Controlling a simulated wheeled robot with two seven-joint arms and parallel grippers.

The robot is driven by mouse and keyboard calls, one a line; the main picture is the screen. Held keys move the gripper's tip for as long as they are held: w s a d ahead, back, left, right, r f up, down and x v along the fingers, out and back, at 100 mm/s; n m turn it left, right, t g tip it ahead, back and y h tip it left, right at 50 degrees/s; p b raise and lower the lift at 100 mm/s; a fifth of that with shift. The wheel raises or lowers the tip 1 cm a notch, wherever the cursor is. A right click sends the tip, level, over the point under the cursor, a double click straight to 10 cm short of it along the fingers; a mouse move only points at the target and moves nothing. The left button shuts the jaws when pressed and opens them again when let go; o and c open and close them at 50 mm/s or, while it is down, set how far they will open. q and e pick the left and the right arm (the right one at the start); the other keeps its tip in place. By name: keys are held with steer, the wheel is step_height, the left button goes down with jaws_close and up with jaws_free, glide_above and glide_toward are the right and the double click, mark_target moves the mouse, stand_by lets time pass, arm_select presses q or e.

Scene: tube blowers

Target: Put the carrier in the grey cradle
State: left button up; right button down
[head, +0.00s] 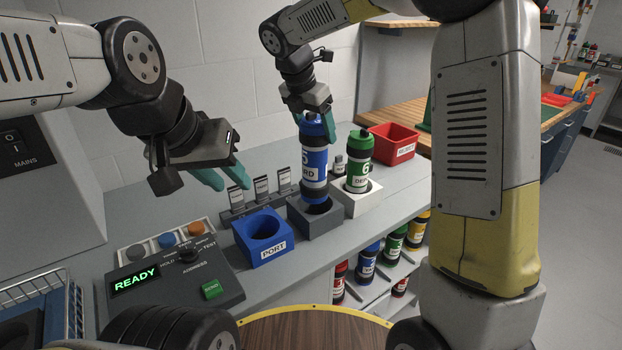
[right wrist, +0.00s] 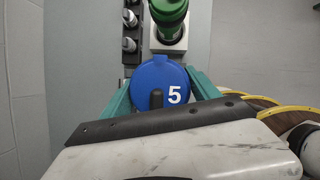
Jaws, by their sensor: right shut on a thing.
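The blue carrier (head: 314,165) stands upright with its lower end at the mouth of the grey cradle (head: 318,222); I cannot tell whether it is fully seated. My right gripper (head: 313,118) is shut on the carrier's top from above. In the right wrist view the carrier's blue lid (right wrist: 162,88), marked 5, sits between the two teal fingers. My left gripper (head: 222,178) is over the counter, left of the carrier, with its teal fingers apart and nothing between them.
A blue PORT cradle (head: 262,251) is left of the grey one. A white cradle (head: 357,203) holds a green carrier (head: 359,160) close on the right. A red bin (head: 394,143) is behind. The control box (head: 172,270) reads READY. Several carriers sit on a shelf below.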

mark_target(316, 157)
step_height(316, 157, down, 8)
steer(key=shift+f, duration=0.1)
stand_by(0.4)
steer(key=shift+c, duration=0.9)
jaws_free()
